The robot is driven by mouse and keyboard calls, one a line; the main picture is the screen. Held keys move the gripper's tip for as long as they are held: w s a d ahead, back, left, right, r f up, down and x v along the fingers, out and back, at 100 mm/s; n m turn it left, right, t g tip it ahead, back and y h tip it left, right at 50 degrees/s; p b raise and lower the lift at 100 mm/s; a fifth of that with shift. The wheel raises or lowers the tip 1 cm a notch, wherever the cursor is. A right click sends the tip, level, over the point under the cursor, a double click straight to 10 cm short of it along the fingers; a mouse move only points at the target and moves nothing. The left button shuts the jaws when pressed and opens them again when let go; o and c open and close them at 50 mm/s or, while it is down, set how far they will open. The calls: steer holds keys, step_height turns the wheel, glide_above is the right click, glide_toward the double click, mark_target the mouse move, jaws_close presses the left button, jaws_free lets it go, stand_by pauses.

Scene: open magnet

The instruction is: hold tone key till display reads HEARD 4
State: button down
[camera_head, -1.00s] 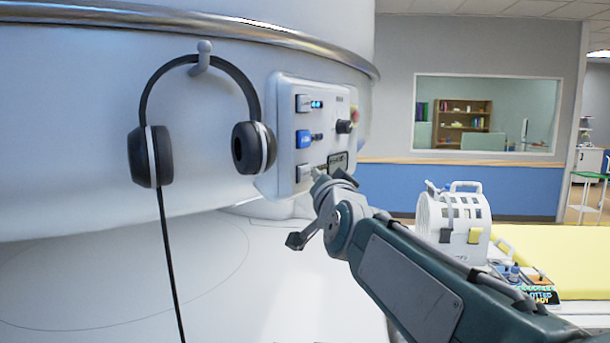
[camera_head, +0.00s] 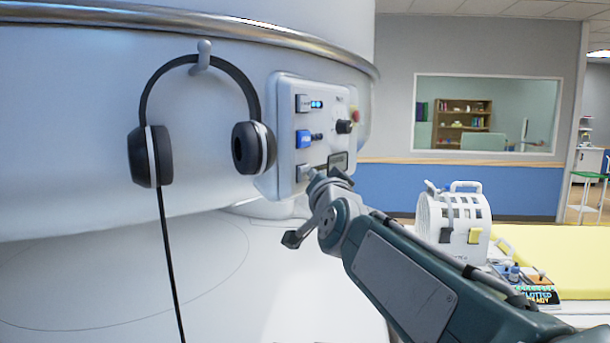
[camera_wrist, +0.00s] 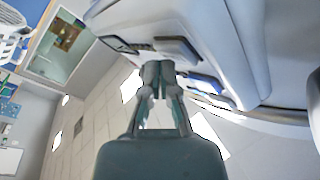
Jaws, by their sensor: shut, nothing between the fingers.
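A pale control panel (camera_head: 284,150) is fixed to the white magnet at the centre of the head view. It has a grey upper key (camera_head: 303,103) beside small blue lights, a blue middle key (camera_head: 303,139) and a grey lower key (camera_head: 303,172). I cannot read which is the tone key. A small display (camera_head: 338,160) sits at the lower right; its text is unreadable. My gripper (camera_head: 315,176) is at the panel's lower edge, close to the lower key; contact is unclear. In the wrist view my gripper (camera_wrist: 158,68) is shut and empty, its tips against the panel's underside in the picture.
Black headphones (camera_head: 150,155) hang from a hook left of the panel, their cable running down. A dark knob (camera_head: 344,127) and a red button (camera_head: 355,115) are on the panel's right. A white coil (camera_head: 455,218) stands by a yellow pad (camera_head: 570,260) at right.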

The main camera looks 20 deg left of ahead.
steer(key=shift+w+a, duration=0.1)
steer(key=shift+a, duration=0.4)
stand_by(2.7)
stand_by(0.5)
steer(key=shift+s+d, duration=0.2)
steer(key=shift+d, duration=0.75)
steer(key=d, duration=0.2)
steer(key=s+d, duration=0.1)
steer(key=d, duration=0.2)
stand_by(0.8)
